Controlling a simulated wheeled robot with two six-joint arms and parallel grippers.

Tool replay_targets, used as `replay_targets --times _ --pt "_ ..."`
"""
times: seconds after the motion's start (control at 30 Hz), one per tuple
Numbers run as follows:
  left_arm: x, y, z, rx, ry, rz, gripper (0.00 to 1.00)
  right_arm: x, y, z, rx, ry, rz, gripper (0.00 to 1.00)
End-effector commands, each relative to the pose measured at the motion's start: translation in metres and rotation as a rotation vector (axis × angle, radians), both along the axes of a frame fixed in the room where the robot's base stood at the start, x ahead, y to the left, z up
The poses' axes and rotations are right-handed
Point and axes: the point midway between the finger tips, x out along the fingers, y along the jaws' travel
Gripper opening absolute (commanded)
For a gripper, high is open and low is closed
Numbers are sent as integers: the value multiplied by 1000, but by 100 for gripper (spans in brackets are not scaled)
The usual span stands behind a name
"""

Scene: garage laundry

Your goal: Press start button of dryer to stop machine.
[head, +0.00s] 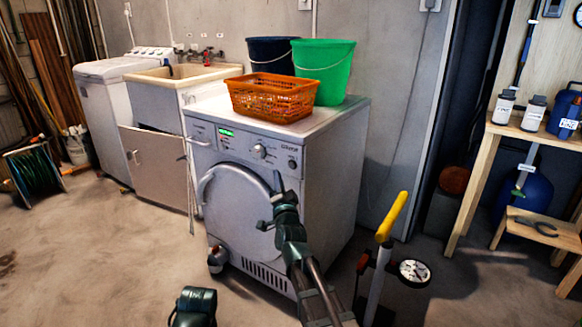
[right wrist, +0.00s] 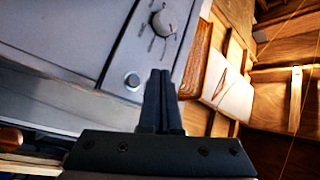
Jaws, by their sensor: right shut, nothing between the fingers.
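The white dryer (head: 240,215) stands mid-picture in the head view, its round door closed and a green display (head: 227,133) lit on its panel. A round button (head: 292,163) sits at the panel's right end, below and right of the dial (head: 259,151). In the right wrist view the button (right wrist: 132,81) lies just left of my fingertips, and the dial (right wrist: 165,21) is beyond them. My right gripper (head: 278,178) is shut and empty in front of the dryer, close to the button; I cannot tell whether it touches the panel.
An orange basket (head: 270,98), a green bucket (head: 324,70) and a dark blue bucket (head: 270,53) stand on the dryer. A yellow-handled pump (head: 392,216) with a gauge stands right of my right arm. A sink cabinet (head: 160,165) is left; the left floor has clear room.

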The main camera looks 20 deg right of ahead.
Motion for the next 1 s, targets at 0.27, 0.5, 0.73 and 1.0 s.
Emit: replay_targets --times 0.27,0.5,0.73,1.0 --pt "0 0 0 0 0 0 50 22 -26 0 -1 -1 -1 0" --pt "0 0 0 0 0 0 50 28 -35 0 0 0 0 0" --pt "0 0 0 0 0 0 50 28 -36 0 1 0 0 0" --pt "0 0 0 0 0 0 50 28 -36 0 1 0 0 0"
